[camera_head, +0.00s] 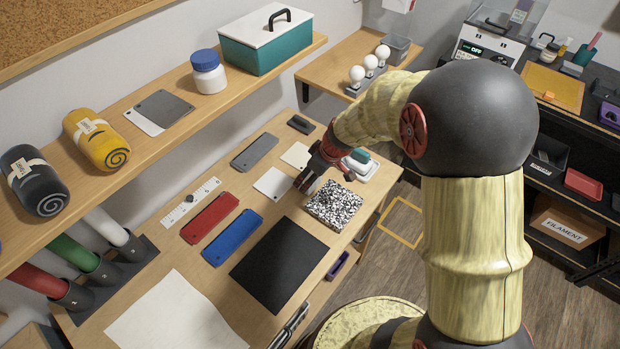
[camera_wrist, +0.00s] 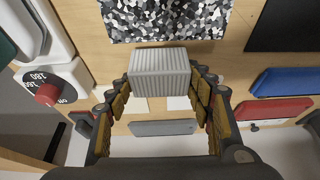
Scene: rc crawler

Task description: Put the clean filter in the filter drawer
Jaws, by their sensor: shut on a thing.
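My gripper (camera_head: 318,172) is above the right part of the wooden workbench, beside a black-and-white speckled block. In the wrist view, my gripper (camera_wrist: 162,92) has its fingers closed on the two sides of a pale grey, ribbed block, the clean filter (camera_wrist: 160,70). The filter is held above the bench. In the head view I cannot make out the filter behind the gripper and arm. I cannot pick out the filter drawer in either view.
The speckled block (camera_head: 335,205), a black mat (camera_head: 279,265), blue case (camera_head: 232,237) and red case (camera_head: 209,217) lie on the bench (camera_head: 150,268). A white device with a red knob (camera_wrist: 47,94) stands near my gripper.

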